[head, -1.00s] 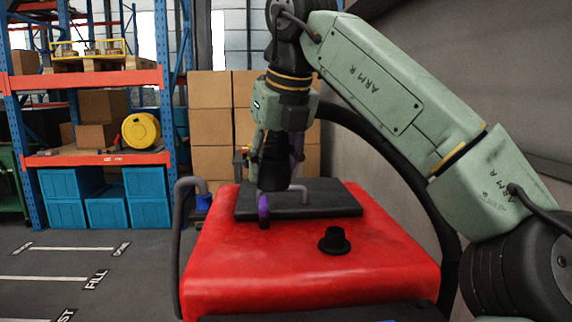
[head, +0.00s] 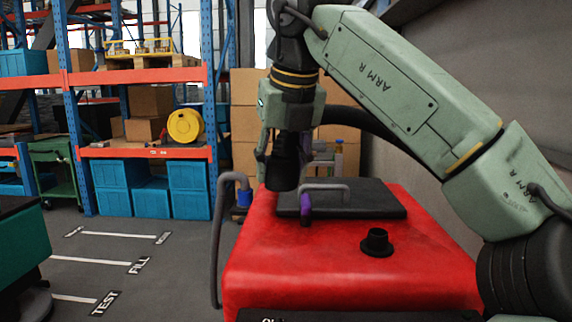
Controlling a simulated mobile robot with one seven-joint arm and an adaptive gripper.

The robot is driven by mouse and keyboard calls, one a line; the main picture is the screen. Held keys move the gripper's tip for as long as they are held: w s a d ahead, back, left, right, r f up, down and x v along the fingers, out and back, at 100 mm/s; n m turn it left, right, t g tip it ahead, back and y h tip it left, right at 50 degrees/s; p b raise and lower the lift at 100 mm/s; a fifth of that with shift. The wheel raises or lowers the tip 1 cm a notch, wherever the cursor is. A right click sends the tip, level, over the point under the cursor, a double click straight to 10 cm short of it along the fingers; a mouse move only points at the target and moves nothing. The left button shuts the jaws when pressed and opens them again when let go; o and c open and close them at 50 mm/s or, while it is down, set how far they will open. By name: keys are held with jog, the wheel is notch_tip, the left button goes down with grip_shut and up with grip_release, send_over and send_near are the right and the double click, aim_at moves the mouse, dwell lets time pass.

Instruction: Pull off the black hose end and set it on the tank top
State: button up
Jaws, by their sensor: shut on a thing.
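The red tank (head: 330,270) stands in front of me with a dark lid pad (head: 375,198) on its top. My gripper (head: 285,172) is above the left end of this pad. It appears shut on a dark, roughly cylindrical piece (head: 284,165), which looks like the black hose end; the fingers are hard to make out. The piece seems held upright, and I cannot tell its exact gap above the tank. A thick black hose (head: 350,121) passes behind my arm; its join to the piece is hidden. A short black flanged fitting (head: 377,243) stands on the tank's bare front right.
A grey bent handle (head: 335,186) and a purple part (head: 305,204) are at the pad. Shelving (head: 145,152) stands behind left. Bare red top lies in front of the pad.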

dwell(0.3)
jog(key=shift+f+b, duration=4.6)
jog(key=shift+f, duration=2.15)
jog(key=o, duration=1.3)
jog(key=shift+o, duration=0.8)
jog(key=o, duration=0.4)
jog(key=shift+c, duration=0.2)
jog(key=shift+r, duration=0.1)
